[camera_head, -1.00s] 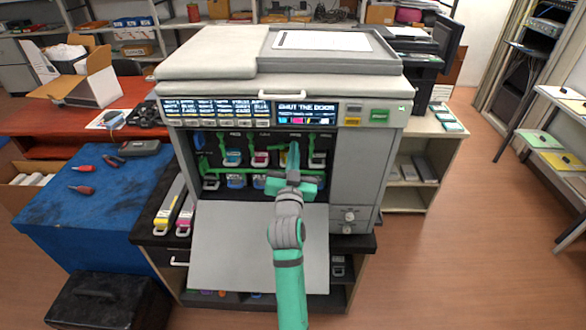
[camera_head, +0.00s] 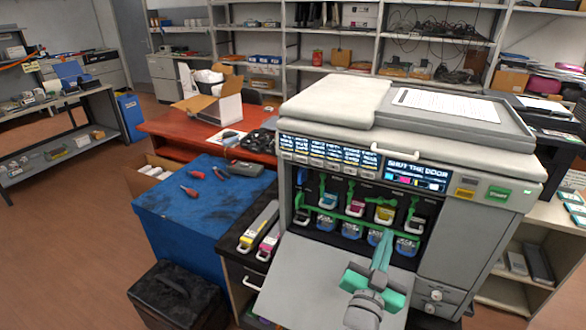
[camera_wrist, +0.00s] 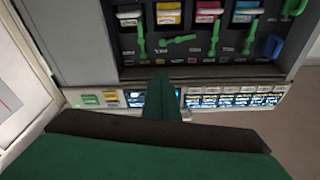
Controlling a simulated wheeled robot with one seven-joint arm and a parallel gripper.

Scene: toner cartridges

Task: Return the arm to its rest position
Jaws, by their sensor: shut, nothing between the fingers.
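My gripper (camera_head: 384,236) is shut and empty. Its green fingers are in front of the right part of the printer's open bay, above the folded-down door (camera_head: 310,272). The printer (camera_head: 462,217) is a grey-white copier. Its bay shows an upper row with a magenta cartridge (camera_head: 356,208) and a yellow cartridge (camera_head: 384,213), and a lower row with blue ones (camera_head: 326,224). My fingers cover part of the lower row. The display (camera_head: 417,175) reads "SHUT THE DOOR". In the wrist view, my closed fingers (camera_wrist: 160,90) show against the printer's upside-down front.
Left of the printer, yellow and magenta cartridges (camera_head: 258,226) lie on the dark stand. A blue table (camera_head: 190,225) holds red-handled tools, with a black case (camera_head: 178,297) in front. Shelves (camera_head: 400,40) line the back wall. Open floor (camera_head: 70,230) lies at the left.

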